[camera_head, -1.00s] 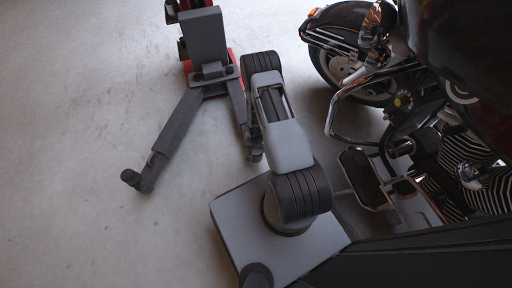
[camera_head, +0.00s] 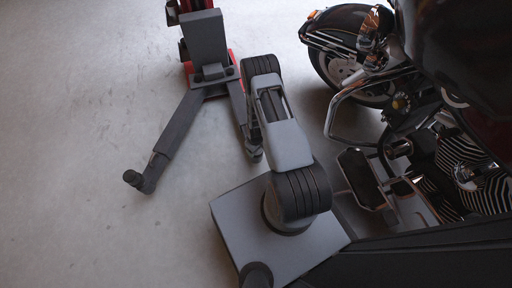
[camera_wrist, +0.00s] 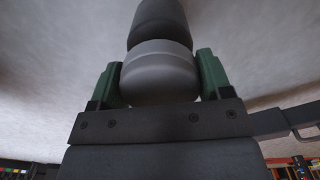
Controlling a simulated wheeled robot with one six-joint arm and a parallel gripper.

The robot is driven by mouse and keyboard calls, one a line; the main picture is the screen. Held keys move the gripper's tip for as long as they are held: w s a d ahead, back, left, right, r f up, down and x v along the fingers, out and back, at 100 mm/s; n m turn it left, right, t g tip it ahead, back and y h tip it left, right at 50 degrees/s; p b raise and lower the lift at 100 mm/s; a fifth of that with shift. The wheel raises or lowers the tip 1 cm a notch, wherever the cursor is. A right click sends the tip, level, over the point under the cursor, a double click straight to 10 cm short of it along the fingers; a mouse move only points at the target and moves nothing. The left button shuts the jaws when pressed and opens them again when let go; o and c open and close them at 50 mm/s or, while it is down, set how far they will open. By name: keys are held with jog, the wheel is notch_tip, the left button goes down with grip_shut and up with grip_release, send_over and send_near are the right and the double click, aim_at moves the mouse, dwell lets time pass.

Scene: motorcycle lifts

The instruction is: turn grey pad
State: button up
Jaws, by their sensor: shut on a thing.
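In the wrist view the grey pad (camera_wrist: 158,82) is a smooth, round, light grey piece between the two green fingers of my gripper (camera_wrist: 159,76). My gripper is shut on it, with one finger at each side. A darker grey rounded piece (camera_wrist: 160,20) shows just beyond the pad. In the head view my gripper and the held pad are largely hidden behind my arm, so I cannot make out the grip there.
A red and grey lift (camera_head: 206,40) stands on the concrete floor, with a dark arm (camera_head: 178,130) reaching to the lower left. A motorcycle (camera_head: 400,95) stands close on the right. The floor at the left is clear.

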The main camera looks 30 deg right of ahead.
jog(key=n+p, duration=0.2)
jog(key=n, duration=0.3)
jog(key=shift+s+n, duration=0.15)
jog(key=shift+n, duration=0.15)
jog(key=n+p, duration=0.1)
jog(key=n, duration=0.3)
jog(key=shift+f, duration=0.1)
jog(key=n, duration=0.6)
jog(key=shift+n+p, duration=0.3)
jog(key=shift+p, duration=0.05)
jog(key=shift+n, duration=2.6)
jog(key=o, duration=0.9)
